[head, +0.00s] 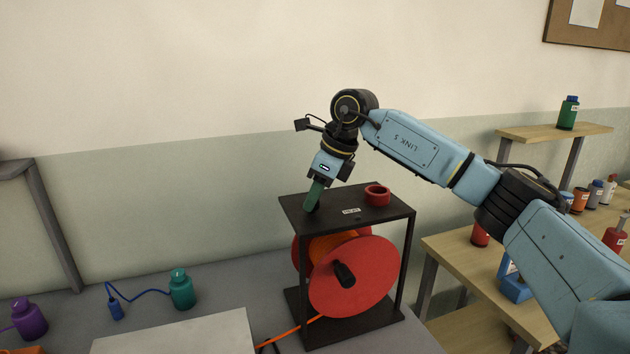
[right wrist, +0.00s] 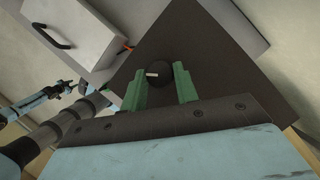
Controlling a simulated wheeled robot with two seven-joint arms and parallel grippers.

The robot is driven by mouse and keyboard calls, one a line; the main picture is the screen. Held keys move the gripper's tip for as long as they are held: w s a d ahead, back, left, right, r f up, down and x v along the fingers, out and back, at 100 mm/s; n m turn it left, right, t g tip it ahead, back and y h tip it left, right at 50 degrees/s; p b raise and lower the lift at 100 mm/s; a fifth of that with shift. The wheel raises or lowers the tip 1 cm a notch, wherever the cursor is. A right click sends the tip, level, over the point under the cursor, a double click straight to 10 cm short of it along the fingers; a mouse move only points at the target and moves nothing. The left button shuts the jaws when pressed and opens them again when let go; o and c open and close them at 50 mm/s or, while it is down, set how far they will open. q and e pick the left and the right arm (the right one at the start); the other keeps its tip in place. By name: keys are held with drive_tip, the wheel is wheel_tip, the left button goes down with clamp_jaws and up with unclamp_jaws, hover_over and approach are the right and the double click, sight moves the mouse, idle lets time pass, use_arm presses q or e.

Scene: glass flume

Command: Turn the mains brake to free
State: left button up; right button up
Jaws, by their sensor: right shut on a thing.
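The reel stand is a black frame with a flat top plate (head: 345,222) and a large red drum (head: 356,278) inside it. My right gripper (head: 312,207) points down at the plate's left part. In the right wrist view its green fingers (right wrist: 162,88) are shut on a round dark knob (right wrist: 156,72) with a short white mark on its top. The knob looks like the brake knob. In the head view the fingers mostly hide it. A small white label (head: 351,211) lies on the plate, too small to read. My left gripper is not in view.
A red ring-shaped piece (head: 377,195) stands on the plate, right of the gripper. An orange cable (head: 293,331) runs from the drum. A teal bottle (head: 181,289) and a pale box (head: 180,335) are on the grey bench. A wooden table (head: 480,268) with several bottles stands right.

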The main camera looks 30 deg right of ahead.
drive_tip(key=n+p, duration=0.1)
drive_tip(key=n, duration=0.1)
drive_tip(key=n+g+y+p, duration=0.1)
drive_tip(key=p, duration=0.1)
drive_tip(key=n+p, duration=0.1)
drive_tip(key=n, duration=0.1)
drive_tip(key=shift+w+r+n+g+p, duration=0.2)
drive_tip(key=shift+r+n+g+p, duration=0.05)
drive_tip(key=shift+n+g+p, duration=0.1)
drive_tip(key=shift+w+n+g+y+p, duration=0.1)
drive_tip(key=shift+n+g+y+p, duration=0.45)
drive_tip(key=shift+n, duration=0.6)
drive_tip(key=shift+f+n+g+p, duration=0.15)
drive_tip(key=shift+n+g+p, duration=0.25)
drive_tip(key=shift+n, duration=0.7)
drive_tip(key=o, duration=1)
drive_tip(key=shift+d, duration=0.1)
drive_tip(key=v, duration=1.3)
drive_tip(key=shift+r+p, duration=0.25)
drive_tip(key=shift+p, duration=0.05)
